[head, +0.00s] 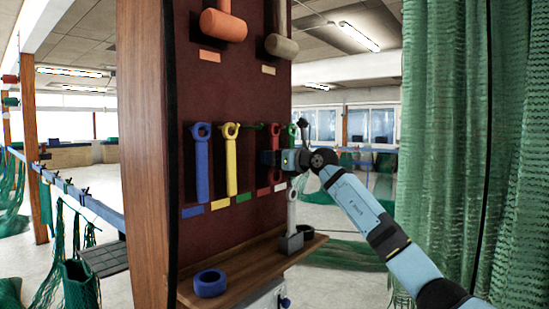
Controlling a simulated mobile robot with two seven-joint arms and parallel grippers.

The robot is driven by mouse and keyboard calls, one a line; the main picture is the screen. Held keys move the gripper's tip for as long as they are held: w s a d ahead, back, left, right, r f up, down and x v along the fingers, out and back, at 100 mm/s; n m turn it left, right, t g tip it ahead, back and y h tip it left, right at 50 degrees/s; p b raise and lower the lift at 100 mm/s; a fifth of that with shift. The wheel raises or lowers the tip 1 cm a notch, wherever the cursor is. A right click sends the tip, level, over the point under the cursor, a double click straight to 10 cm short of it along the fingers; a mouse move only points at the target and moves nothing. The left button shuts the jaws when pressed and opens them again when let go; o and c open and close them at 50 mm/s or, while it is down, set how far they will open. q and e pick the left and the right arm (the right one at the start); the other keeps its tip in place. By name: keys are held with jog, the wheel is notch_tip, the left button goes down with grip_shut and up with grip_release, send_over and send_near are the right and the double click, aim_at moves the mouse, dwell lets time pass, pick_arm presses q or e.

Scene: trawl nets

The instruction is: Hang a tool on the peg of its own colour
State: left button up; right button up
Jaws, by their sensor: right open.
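A dark red tool board (218,90) holds a row of hanging tools with coloured labels below. A blue tool (202,170) hangs above a blue label (193,211), and a yellow tool (231,165) above a yellow label (220,205). A bare green peg (251,126) is above a green label (243,198). A grey tool (291,212) stands upright in a holder (291,243).
A wooden shelf (240,268) below carries a blue ring (210,283) and a dark dish (305,232). Mallets (223,24) hang above. A green net (450,130) hangs close on the right, near my arm. A wooden post (143,150) edges the board.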

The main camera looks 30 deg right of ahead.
jog(key=b+v, duration=0.4)
jog(key=v, duration=1)
jog(key=shift+b, duration=0.4)
jog(key=shift+w, duration=0.1)
